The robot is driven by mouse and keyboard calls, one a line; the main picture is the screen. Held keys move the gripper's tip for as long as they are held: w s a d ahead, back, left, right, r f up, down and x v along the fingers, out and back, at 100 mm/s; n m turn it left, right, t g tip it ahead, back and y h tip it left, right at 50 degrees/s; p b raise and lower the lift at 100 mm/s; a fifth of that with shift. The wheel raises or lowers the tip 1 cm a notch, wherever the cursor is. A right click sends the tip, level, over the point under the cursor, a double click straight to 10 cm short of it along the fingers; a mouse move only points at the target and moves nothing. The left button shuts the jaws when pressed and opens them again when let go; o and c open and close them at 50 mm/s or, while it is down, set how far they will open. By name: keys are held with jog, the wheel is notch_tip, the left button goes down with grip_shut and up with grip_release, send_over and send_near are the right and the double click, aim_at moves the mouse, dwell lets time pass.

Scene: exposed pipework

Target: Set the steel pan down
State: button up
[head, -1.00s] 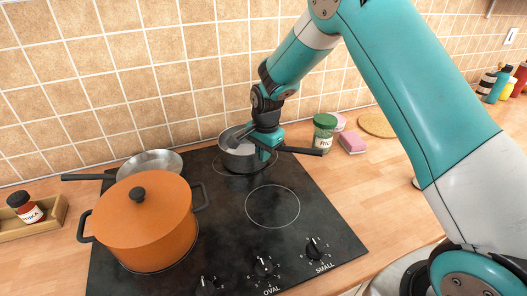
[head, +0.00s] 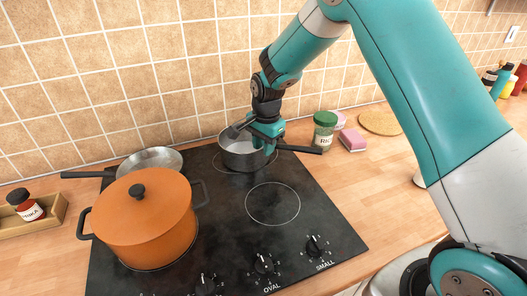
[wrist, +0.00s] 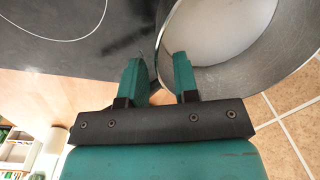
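The steel pan (head: 236,158) is a small round saucepan with a dark handle (head: 302,149) pointing right. It sits level on the back right of the black hob (head: 225,208), apparently resting on the ring there. My gripper (head: 262,142) is at its right side, by the rim. In the wrist view my gripper (wrist: 160,82) has its two teal fingers apart, with the pan's rim (wrist: 161,50) between them. One finger is over the inside of the pan (wrist: 225,30), the other outside. Gaps show beside the wall. The handle is hidden in the wrist view.
An orange lidded pot (head: 148,225) stands front left on the hob, with a shallow steel frying pan (head: 155,158) behind it. A green-lidded jar (head: 325,130) and a pink sponge (head: 352,140) are right of the pan. The front right ring (head: 273,204) is bare.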

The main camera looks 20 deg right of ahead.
notch_tip(320, 180, up, 9)
jog(key=b, duration=0.1)
jog(key=s+a+r+n, duration=0.3)
jog(key=s+r+n, duration=0.2)
jog(key=s, duration=0.2)
jog(key=s+a+r+n+y, duration=0.1)
jog(key=s+a+n+y, duration=0.1)
jog(key=s+n, duration=0.5)
jog(key=s+a+r+n+y, duration=0.1)
jog(key=s+n, duration=0.6)
jog(key=s, duration=1.1)
jog(key=shift+s+a+r+n+g+y, duration=0.4)
jog(key=shift+a+r, duration=0.15)
jog(key=shift+a, duration=0.55)
